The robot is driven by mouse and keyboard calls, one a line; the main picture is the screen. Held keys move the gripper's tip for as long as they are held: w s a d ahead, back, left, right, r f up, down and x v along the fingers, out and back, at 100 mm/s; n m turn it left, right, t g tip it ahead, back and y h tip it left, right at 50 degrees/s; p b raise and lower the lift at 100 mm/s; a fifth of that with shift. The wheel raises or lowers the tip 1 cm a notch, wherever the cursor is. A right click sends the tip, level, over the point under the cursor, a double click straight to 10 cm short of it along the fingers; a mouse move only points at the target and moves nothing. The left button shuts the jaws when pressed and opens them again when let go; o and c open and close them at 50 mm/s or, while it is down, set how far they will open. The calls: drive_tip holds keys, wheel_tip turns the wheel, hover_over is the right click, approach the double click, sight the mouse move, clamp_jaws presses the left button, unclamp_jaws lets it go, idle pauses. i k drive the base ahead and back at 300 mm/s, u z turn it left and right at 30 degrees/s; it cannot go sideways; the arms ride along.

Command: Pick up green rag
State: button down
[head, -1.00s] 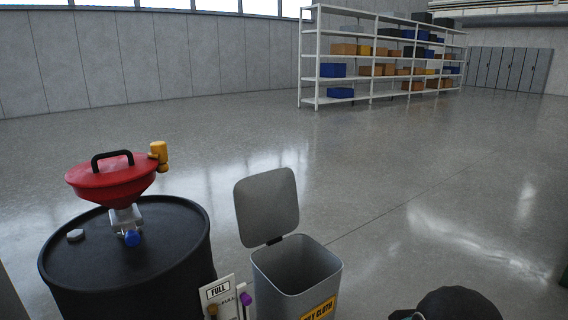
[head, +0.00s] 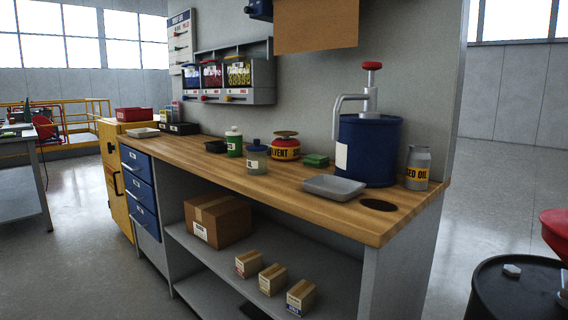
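A small folded green item (head: 316,160), which looks like the green rag, lies on the wooden workbench top (head: 225,166). It sits behind the grey metal tray (head: 334,187), between the red and yellow solvent can (head: 285,148) and the blue drum with a pump (head: 367,150). My gripper does not show in the head view.
A green bottle (head: 234,143) and a jar (head: 257,160) stand left of the solvent can. A used oil can (head: 418,168) and a dark round hole (head: 378,205) are near the bench's right end. A black drum (head: 515,290) stands at the lower right. Boxes sit on the lower shelf.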

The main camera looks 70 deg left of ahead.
sight(314, 161)
drive_tip(key=u, duration=2.8)
drive_tip(key=k, duration=1.1)
drive_tip(key=u, duration=1)
drive_tip(key=i, duration=1.6)
drive_tip(key=z, duration=1.15)
drive_tip(key=i, duration=1.2)
drive_tip(key=z, duration=1)
